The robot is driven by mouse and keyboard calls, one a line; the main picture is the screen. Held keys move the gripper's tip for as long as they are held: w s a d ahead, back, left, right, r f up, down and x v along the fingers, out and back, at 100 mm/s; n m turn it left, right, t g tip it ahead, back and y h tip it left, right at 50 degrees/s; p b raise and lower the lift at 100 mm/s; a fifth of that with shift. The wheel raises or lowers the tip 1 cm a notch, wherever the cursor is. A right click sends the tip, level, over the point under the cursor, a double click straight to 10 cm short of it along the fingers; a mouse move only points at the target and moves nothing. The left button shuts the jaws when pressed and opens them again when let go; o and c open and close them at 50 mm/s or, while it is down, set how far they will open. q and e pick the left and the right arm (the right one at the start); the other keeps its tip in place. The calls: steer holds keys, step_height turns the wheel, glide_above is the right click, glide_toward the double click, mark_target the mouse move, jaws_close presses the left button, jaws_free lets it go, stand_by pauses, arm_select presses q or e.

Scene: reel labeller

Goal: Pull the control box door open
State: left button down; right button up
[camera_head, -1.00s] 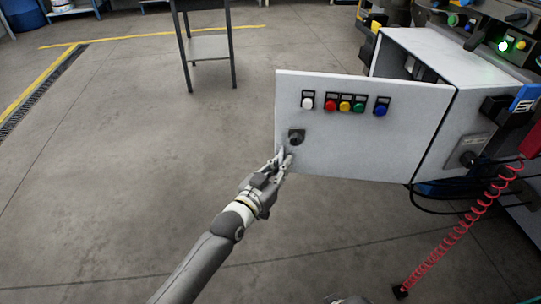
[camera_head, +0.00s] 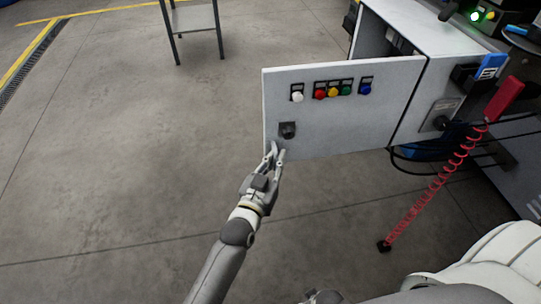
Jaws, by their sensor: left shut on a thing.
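The control box (camera_head: 440,75) is a grey metal cabinet at the upper right. Its door (camera_head: 335,125) is a light grey panel that stands swung open, hinged on its right edge near the box. The door carries a row of coloured buttons and a dark knob (camera_head: 288,130) near its free left edge. My left gripper (camera_head: 273,151) is at the door's lower left corner, just below the knob, with its fingers closed there. Which part of the door lies between the fingertips is hard to see. My right gripper is not in view.
A red coiled cable (camera_head: 437,180) hangs from a red handle (camera_head: 505,99) at the right. A metal stand (camera_head: 192,20) is at the top. The concrete floor to the left of the door is clear. White body parts of mine show at the lower right.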

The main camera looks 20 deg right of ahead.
arm_select(q)
steer(key=shift+a, duration=0.15)
steer(key=c, duration=1.5)
jaws_free()
steer(key=shift+s, duration=0.1)
steer(key=v, duration=1.2)
